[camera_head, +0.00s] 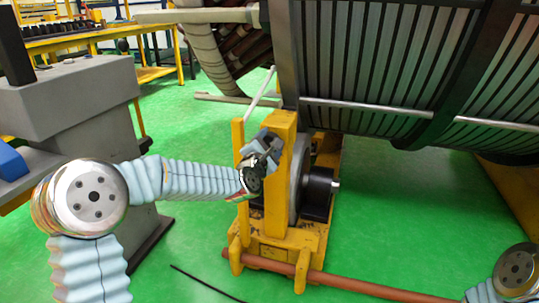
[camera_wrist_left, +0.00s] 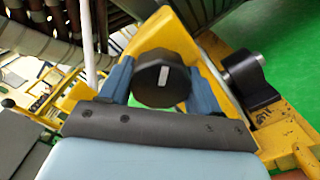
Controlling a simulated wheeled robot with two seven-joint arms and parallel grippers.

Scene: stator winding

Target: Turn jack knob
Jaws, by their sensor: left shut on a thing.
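The jack knob (camera_wrist_left: 160,78) is a dark, many-sided knob with a pale bar mark on its face, set against the yellow jack frame (camera_head: 279,180) in the left wrist view. My left gripper (camera_head: 266,146) is at the upper part of the frame. Its two blue-grey fingers sit on either side of the knob and are shut on it. In the head view the gripper hides most of the knob. My right gripper is out of view; only part of my right arm (camera_head: 512,274) shows at the lower right.
The large ribbed stator (camera_head: 390,60) hangs over the jack's right side. A black roller (camera_head: 318,190) with a metal shaft sits beside the frame. A reddish bar (camera_head: 370,288) runs low in front. A grey machine (camera_head: 75,105) stands at left. Green floor is open behind.

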